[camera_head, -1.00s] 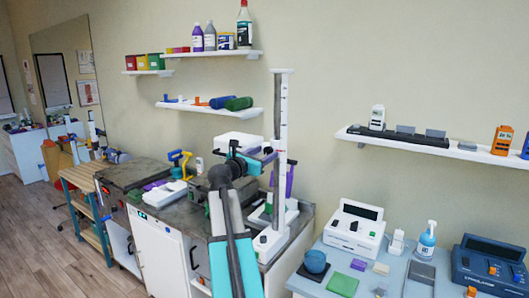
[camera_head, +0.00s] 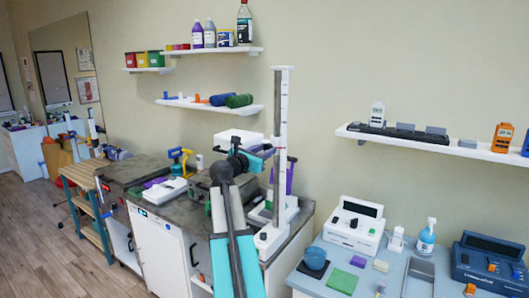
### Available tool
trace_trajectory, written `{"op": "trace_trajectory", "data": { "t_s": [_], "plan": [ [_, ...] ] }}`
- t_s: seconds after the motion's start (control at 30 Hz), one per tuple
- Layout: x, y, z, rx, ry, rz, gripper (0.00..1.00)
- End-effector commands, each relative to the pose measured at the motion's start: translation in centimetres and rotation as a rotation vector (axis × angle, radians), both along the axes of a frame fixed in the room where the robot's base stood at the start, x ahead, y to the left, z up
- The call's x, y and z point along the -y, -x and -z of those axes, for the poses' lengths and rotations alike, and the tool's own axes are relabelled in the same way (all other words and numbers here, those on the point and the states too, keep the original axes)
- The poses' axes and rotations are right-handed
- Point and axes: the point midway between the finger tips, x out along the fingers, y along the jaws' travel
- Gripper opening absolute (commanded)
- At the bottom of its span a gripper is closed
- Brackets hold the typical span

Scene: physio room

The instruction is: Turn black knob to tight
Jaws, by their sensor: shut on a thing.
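My gripper (camera_head: 263,152), with teal fingers, is at the upright white measuring column (camera_head: 281,115), on its left side at about mid-height. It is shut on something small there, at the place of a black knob. My fingers and wrist cover the knob, so its shape and how far it is turned cannot be seen. The column stands upright on a white base (camera_head: 290,208) on the dark worktop. A white block (camera_head: 240,137) sits just behind and left of my gripper.
A purple item (camera_head: 290,178) stands close behind the column. Wall shelves (camera_head: 215,105) hang above left. Open floor (camera_head: 60,255) lies at the far left.

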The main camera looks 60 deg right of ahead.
Motion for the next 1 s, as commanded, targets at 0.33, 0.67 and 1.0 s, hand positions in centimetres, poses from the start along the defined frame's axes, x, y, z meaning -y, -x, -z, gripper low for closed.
{"op": "trace_trajectory", "data": {
  "t_s": [0.33, 0.67, 1.0],
  "plan": [
    [0.15, -0.03, 0.20, 0.160, 0.004, 0.000, 0.08],
    [0.18, -0.03, 0.35, 0.448, 0.007, 0.001, 0.08],
    [0.19, -0.04, 0.39, 0.772, 0.009, 0.000, 0.08]
  ]
}}
